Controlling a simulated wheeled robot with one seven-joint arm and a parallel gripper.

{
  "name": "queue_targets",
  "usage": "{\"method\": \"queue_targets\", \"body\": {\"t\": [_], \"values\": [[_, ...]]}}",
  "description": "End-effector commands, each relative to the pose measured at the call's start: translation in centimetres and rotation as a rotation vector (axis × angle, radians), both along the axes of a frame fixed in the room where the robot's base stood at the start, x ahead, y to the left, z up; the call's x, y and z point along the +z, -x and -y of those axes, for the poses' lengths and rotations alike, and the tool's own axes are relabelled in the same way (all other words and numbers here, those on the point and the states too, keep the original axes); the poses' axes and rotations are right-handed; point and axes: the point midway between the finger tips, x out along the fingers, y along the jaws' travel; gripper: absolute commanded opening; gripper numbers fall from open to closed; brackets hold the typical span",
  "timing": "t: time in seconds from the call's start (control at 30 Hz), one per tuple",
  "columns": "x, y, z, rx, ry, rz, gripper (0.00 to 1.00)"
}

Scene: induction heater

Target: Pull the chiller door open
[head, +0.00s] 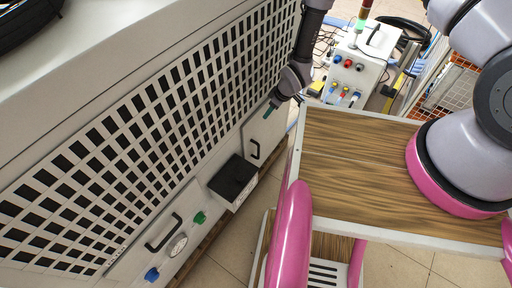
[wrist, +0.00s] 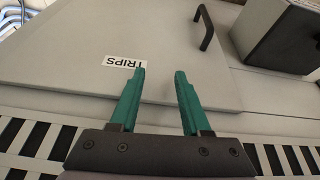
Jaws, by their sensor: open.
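The chiller (head: 130,130) is a large white cabinet with a dark-holed grille, filling the left of the head view. A flat pale door panel (head: 264,128) with a black handle (head: 255,149) sits low at its far end and looks shut. My gripper (wrist: 161,72) has teal fingers, open and empty, in front of the panel. In the head view my gripper (head: 270,110) is above the handle.
A black-topped box (head: 232,181) juts out beside the door; the box also shows in the wrist view (wrist: 282,38). A second handle (head: 163,232), a gauge (head: 178,246) and blue and green fittings lie nearer. A wood-topped cart (head: 350,150) stands right, leaving a narrow floor strip.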

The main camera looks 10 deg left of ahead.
Motion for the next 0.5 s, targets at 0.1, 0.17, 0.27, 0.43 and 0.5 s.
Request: {"method": "queue_targets", "body": {"t": [0.1, 0.17, 0.27, 0.43, 0.5], "values": [[-5.3, 4.4, -0.1, 0.075, -0.002, -0.017, 0.47], [-7.0, 5.9, -0.1, 0.101, -0.006, -0.019, 0.47], [-8.8, 7.7, 0.0, 0.129, -0.011, -0.023, 0.47], [-10.4, 8.5, -0.3, 0.146, -0.015, -0.023, 0.47], [-11.2, 8.5, -0.6, 0.146, -0.015, -0.023, 0.47]]}}
